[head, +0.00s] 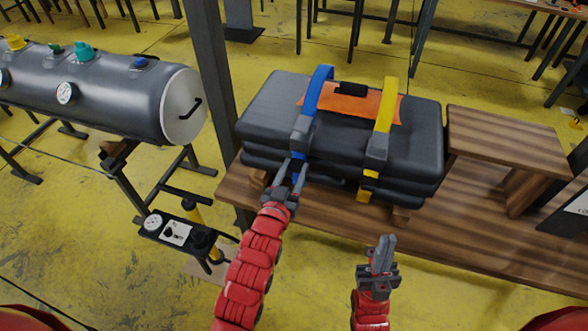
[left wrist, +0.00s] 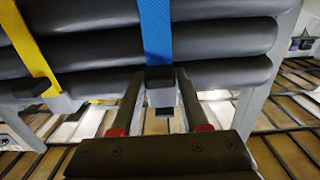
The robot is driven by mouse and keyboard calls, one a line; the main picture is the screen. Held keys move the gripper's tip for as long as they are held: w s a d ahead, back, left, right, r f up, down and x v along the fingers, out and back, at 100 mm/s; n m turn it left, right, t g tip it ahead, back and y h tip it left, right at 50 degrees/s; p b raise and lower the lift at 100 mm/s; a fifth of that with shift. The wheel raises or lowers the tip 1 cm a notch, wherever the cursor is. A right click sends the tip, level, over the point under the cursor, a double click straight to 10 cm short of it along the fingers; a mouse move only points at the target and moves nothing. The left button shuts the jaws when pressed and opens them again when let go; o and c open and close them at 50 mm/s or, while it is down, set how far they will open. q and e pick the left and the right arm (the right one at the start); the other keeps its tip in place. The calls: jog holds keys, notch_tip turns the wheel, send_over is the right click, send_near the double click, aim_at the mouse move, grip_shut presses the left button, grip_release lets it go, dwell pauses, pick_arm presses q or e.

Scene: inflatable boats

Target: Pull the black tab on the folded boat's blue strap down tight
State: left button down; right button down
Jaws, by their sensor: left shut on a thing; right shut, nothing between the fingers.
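The folded boat (head: 262,108) is a dark grey stack of layers on a wooden bench. A blue strap (head: 321,90) runs over its top and down its front through a grey buckle (head: 301,132). In the left wrist view the blue strap (left wrist: 156,35) hangs down the front of the boat (left wrist: 100,48) to a black tab (left wrist: 160,96). My left gripper (head: 291,168) is below the buckle, at the strap's lower end, with the black tab between its fingers. The fingers largely hide the tab in the head view. My right gripper (head: 382,250) is shut and empty, in front of the bench.
A yellow strap (head: 386,100) with its own buckle lies around the boat to the right. An orange patch with a black handle (head: 352,88) is on top. The wooden bench (head: 465,235) extends right. A grey tank (head: 110,95) and a pump (head: 180,235) stand left.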

pick_arm(q)
notch_tip(320, 180, down, 8)
jog(key=b, duration=0.5)
jog(key=shift+f, duration=0.25)
jog(key=shift+r, duration=0.1)
jog(key=shift+c, duration=2)
grip_release()
jog(key=shift+s, duration=0.15)
